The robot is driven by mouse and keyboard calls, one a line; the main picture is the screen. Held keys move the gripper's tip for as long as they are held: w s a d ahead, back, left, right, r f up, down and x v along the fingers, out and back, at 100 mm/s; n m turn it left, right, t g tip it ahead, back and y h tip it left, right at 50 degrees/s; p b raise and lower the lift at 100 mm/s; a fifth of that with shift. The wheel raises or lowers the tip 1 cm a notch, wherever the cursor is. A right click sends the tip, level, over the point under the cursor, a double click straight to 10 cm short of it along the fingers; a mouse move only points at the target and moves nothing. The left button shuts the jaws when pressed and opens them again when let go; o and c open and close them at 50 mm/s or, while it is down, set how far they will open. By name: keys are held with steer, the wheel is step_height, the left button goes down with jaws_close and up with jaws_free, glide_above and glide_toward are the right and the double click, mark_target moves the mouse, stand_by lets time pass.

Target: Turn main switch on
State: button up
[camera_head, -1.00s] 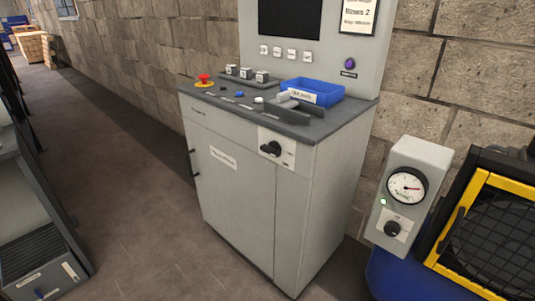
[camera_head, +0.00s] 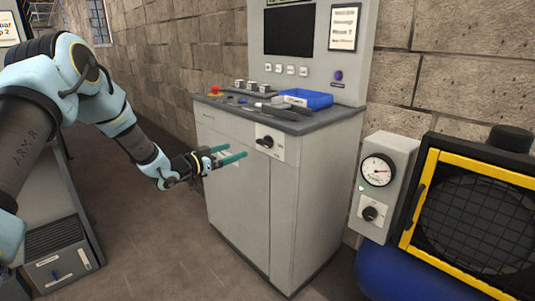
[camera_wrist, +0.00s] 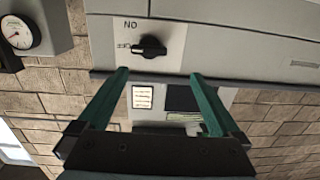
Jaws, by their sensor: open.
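The main switch is a black rotary knob (camera_head: 265,142) on a pale plate (camera_head: 278,148), at the upper right of the grey control cabinet's front (camera_head: 235,190). In the wrist view the knob (camera_wrist: 150,47) shows upside down, beyond and between my fingers, with a label reading "NO" or inverted "ON" beside it. My gripper (camera_head: 238,156) has two teal fingers, spread open and empty. It is in front of the cabinet, left of the knob in the head view, and appears apart from it. The wrist view also shows my gripper (camera_wrist: 160,80).
A blue tray (camera_head: 306,98), a red emergency button (camera_head: 216,91) and small controls sit on the cabinet top. To the right are a gauge box (camera_head: 380,185) with another black knob (camera_head: 370,213) and a yellow-framed guard (camera_head: 470,210). Floor at the lower middle is clear.

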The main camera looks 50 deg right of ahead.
mark_target(262, 143)
steer(key=shift+g, duration=0.3)
steer(key=d, duration=0.3)
steer(key=s+d+p, duration=0.1)
steer(key=d, duration=0.3)
steer(key=s+d+p, duration=0.1)
steer(key=d, duration=0.3)
steer(key=shift+s+d, duration=0.15)
steer(key=shift+d, duration=0.1)
steer(key=c, duration=1.1)
steer(key=shift+o, duration=0.2)
steer(key=shift+m, duration=0.3)
